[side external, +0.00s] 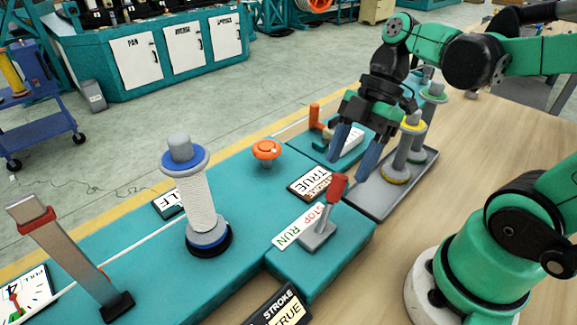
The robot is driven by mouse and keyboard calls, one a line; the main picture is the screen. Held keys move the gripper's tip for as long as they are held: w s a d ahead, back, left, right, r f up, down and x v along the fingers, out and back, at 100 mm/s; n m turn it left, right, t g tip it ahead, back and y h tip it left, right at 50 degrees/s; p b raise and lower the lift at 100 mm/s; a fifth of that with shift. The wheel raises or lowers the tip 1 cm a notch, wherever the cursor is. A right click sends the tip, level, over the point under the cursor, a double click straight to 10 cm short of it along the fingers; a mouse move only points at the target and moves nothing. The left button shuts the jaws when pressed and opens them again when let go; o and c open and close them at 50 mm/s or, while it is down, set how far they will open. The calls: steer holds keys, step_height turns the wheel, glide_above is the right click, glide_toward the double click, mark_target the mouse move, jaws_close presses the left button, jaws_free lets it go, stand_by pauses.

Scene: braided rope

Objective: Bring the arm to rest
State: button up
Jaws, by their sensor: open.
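My gripper (357,150) hangs at the right of the middle, pointing down, with its two blue-grey fingers spread apart. Nothing shows between the fingers. It is above or near the far end of the teal bench (130,245), close to the grey tray (385,195); I cannot tell its exact height. My arm reaches in from the upper right, bent over the wooden table (475,125).
A red-handled lever (334,190) by a STOP/RUN label stands close to the gripper. Several posts, one yellow-ringed (413,124), stand on the tray. A rope-wound spool (195,200), an orange knob (266,150) and a tilted lever (65,250) rise from the bench.

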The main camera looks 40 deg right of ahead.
steer(key=shift+d+r, duration=0.25)
steer(key=shift+r, duration=0.2)
steer(key=w+m+t+h, duration=0.1)
steer(key=m+t+h, duration=0.1)
steer(key=m, duration=0.3)
steer(key=w+m+t+h, duration=0.1)
steer(key=w+m+t, duration=0.1)
steer(key=m, duration=0.3)
steer(key=w+f+m+t+h, duration=0.1)
steer(key=w+m+t+h, duration=0.1)
steer(key=m, duration=0.3)
steer(key=shift+w+d+m+t+h, duration=0.1)
steer(key=shift+d+m+t+h, duration=0.25)
steer(key=shift+t, duration=0.25)
